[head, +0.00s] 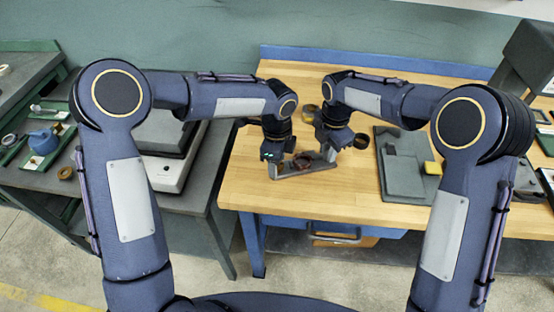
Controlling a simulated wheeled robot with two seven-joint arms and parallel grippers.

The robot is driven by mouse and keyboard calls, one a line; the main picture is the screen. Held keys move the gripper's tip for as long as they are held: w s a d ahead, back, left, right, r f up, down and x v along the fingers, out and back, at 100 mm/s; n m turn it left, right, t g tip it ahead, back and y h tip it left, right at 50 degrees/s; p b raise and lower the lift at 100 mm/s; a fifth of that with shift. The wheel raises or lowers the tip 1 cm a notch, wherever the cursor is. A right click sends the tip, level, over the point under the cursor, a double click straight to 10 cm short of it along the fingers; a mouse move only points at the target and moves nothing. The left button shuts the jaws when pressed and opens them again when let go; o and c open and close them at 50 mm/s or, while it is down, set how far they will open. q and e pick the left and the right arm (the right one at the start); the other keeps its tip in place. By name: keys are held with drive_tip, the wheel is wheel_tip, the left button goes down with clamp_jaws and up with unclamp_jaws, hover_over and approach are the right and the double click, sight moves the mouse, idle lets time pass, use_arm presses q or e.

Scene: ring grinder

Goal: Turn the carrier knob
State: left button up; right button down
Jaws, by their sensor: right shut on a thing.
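A small grey bracket-like tool (292,171) with a dark reddish-brown round part (303,162) sits on the wooden bench between my two grippers. My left gripper (272,155) is at its left end, close to it; its fingers are too small and dark to tell open from shut. My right gripper (330,150) is at its right end and is shut on a part there, seemingly the carrier knob, which the fingers hide. How the knob is turned cannot be seen.
The wooden bench top (270,195) is clear in front. A grey side table (205,190) stands to the left.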

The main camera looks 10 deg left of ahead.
use_arm(q)
drive_tip(key=shift+o, duration=0.5)
wheel_tip(320, 180, up, 12)
use_arm(e)
drive_tip(key=c, duration=1.1)
unclamp_jaws()
wheel_tip(320, 180, up, 12)
drive_tip(key=shift+r, duration=0.1)
